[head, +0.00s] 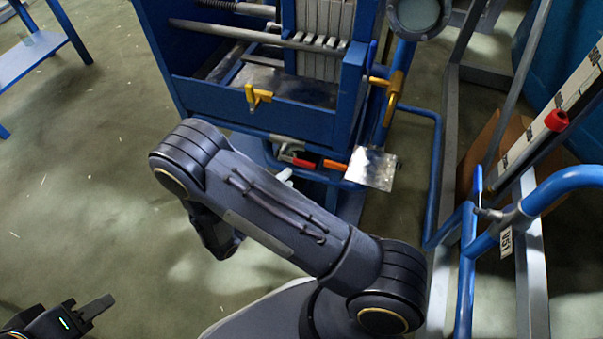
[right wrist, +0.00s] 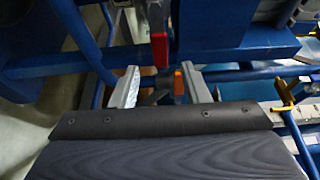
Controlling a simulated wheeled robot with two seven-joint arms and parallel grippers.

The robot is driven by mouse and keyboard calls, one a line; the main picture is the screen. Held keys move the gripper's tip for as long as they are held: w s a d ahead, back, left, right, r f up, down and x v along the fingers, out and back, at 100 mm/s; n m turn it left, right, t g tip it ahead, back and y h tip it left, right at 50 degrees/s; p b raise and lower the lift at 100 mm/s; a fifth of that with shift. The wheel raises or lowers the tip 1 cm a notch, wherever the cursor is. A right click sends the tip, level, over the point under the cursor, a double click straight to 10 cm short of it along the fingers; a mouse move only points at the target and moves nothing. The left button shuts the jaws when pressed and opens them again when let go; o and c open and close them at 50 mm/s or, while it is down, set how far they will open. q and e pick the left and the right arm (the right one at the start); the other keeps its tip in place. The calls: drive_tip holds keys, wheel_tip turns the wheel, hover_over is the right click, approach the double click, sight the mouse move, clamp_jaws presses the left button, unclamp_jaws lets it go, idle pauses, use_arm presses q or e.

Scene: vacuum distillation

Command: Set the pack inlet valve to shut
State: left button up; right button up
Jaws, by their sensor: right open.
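Lever handles sit on pipes at the blue press frame, and I cannot tell for certain which is the pack inlet valve. In the head view a red lever (head: 304,162) and an orange lever (head: 336,165) lie low at the frame's front. In the right wrist view a red handle (right wrist: 160,50) is above the fingers, and an orange handle (right wrist: 179,82) is between them, farther off. My right gripper (right wrist: 160,88) is open, with no object visibly gripped. In the head view it is mostly hidden behind my arm. My left gripper (head: 85,312) is at the bottom left, partly cut off.
Yellow levers (head: 257,96) mark other valves on the blue frame (head: 215,102). A metal plate (head: 371,168) juts out beside the orange lever. Blue pipes (head: 468,250) and a red knob (head: 556,120) stand at the right.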

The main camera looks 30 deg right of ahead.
sight(303, 165)
drive_tip(key=b+x, duration=0.1)
drive_tip(key=x, duration=0.5)
clamp_jaws()
